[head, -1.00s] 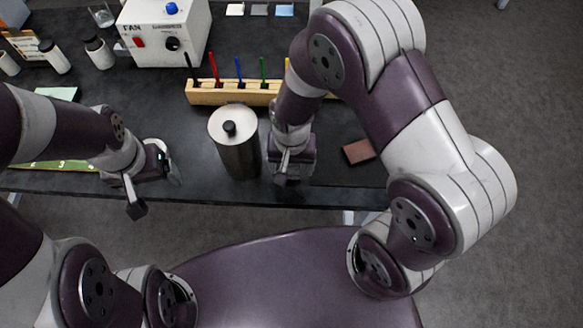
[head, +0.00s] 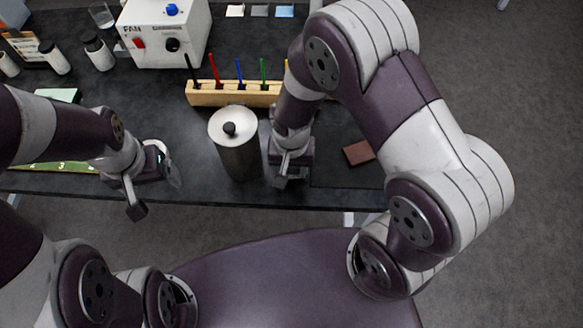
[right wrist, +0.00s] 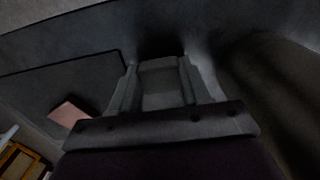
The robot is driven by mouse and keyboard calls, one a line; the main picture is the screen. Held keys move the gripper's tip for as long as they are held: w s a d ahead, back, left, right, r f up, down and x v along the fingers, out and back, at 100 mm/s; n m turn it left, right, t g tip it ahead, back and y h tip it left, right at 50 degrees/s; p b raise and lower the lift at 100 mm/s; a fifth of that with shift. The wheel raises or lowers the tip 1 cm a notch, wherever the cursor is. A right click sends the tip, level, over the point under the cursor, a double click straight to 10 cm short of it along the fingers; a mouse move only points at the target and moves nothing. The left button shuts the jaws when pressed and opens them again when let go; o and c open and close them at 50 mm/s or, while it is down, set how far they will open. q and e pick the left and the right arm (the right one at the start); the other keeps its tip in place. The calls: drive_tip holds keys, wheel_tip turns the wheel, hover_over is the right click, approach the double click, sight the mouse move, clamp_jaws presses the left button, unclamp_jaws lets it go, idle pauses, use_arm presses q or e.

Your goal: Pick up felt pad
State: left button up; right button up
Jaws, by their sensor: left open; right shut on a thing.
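My right gripper (head: 289,180) is low at the front edge of the dark table, just right of the metal canister. In the right wrist view its two fingers (right wrist: 158,68) are on either side of a flat grey piece, which looks like the felt pad (right wrist: 160,88), and are shut on it. In the head view the pad is mostly hidden by the gripper, and I cannot tell whether it touches the table. My left gripper (head: 155,192) is open and empty over the table's front edge at the left.
The canister (head: 238,150) stands close to my right gripper. A wooden rack (head: 235,97) with coloured sticks is behind it. A reddish block (head: 358,152) lies on a dark mat to the right. A white FAN box (head: 150,45) and several jars stand at the back left.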

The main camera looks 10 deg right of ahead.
sight(291, 169)
wheel_tip(291, 169, up, 3)
drive_tip(key=s+d+r, duration=0.5)
drive_tip(key=s+r, duration=0.2)
drive_tip(key=s, duration=0.3)
drive_tip(key=shift+s+d+p, duration=0.2)
drive_tip(key=shift+d+p, duration=0.05)
drive_tip(key=shift+p, duration=0.15)
